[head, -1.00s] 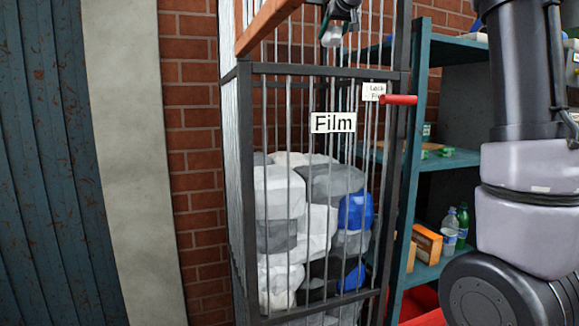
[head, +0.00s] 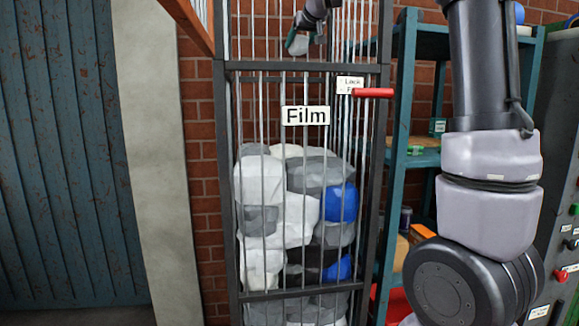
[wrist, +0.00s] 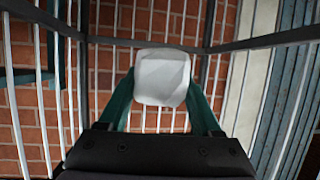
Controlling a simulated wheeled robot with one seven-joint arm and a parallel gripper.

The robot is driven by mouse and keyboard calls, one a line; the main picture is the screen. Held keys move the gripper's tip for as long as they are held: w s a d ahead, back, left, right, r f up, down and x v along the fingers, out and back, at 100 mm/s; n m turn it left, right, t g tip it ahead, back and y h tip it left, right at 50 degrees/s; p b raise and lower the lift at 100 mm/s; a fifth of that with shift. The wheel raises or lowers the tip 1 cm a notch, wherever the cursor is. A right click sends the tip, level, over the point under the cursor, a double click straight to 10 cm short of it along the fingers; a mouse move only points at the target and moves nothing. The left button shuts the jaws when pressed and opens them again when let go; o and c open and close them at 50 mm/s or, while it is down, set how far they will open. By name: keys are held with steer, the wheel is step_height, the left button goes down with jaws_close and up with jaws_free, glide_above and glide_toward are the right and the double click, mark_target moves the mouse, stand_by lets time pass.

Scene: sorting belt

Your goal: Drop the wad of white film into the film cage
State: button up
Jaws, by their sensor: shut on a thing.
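My gripper (head: 302,36) shows at the top of the head view, at the upper part of the film cage (head: 299,66). It is shut on the wad of white film (wrist: 162,80), which sits between the teal fingers in the wrist view. The pale wad also shows small in the head view (head: 298,43), above the cage's dark crossbar. The cage is a tall dark frame with thin grey bars and a "Film" sign (head: 305,116). White, grey and blue wads (head: 262,170) fill its lower part. I cannot tell how deep the gripper is within the bars.
A red handle (head: 373,92) sticks out at the cage's right post, by a lock sign (head: 349,85). A rust-coloured beam (head: 188,22) crosses the upper left. A teal shelf (head: 405,150) stands right of the cage. A brick wall (head: 200,150) is behind.

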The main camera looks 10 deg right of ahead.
steer(key=shift+f, duration=0.6)
steer(key=o, duration=1.4)
steer(key=shift+c, duration=0.2)
steer(key=shift+s, duration=0.1)
steer(key=v, duration=1)
steer(key=shift+s, duration=0.35)
steer(key=shift+s+d, duration=0.1)
